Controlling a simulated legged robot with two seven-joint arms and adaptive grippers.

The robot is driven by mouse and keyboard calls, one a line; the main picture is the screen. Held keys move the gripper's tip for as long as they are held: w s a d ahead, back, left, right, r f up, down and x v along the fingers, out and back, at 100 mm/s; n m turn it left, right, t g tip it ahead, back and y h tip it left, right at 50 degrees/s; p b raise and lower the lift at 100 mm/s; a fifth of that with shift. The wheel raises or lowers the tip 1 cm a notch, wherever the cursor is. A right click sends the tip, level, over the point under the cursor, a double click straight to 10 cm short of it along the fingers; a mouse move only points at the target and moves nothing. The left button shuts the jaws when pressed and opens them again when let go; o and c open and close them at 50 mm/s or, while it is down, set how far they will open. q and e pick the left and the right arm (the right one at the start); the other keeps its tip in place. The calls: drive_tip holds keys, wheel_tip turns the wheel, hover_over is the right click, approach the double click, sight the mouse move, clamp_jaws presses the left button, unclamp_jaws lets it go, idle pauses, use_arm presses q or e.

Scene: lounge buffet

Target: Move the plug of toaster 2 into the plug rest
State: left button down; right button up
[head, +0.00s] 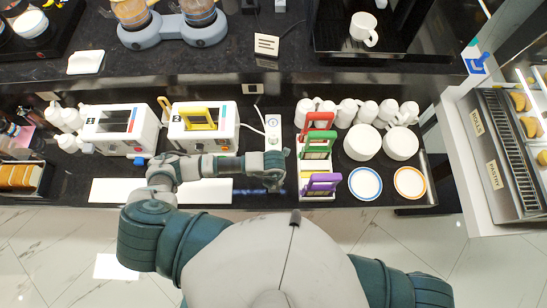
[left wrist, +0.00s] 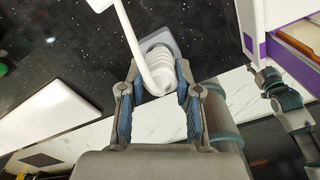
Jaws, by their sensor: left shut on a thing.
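My left gripper (head: 273,178) is low over the front part of the dark counter, just in front of the white socket strip (head: 273,130). In the left wrist view my left gripper (left wrist: 157,80) is shut on a white ribbed plug (left wrist: 158,66), with a blue-grey square piece at its far end. A white cable (left wrist: 133,38) runs from the plug. I cannot make out the plug rest.
A white rack (head: 318,165) with red, green and purple handled items stands close right of the left gripper. White mugs, plates and blue- and orange-rimmed plates (head: 365,184) lie farther right. A flat white board (head: 130,191) lies along the front edge.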

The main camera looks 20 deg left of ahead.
use_arm(q)
drive_tip(key=shift+f+b, duration=0.35)
drive_tip(key=shift+f, duration=0.1)
drive_tip(key=c, duration=0.7)
unclamp_jaws()
drive_tip(key=c, duration=0.3)
drive_tip(key=shift+r, duration=0.15)
wheel_tip(320, 180, up, 5)
drive_tip(key=p, duration=0.4)
drive_tip(key=shift+r+p, duration=0.4)
drive_tip(key=shift+r, duration=0.55)
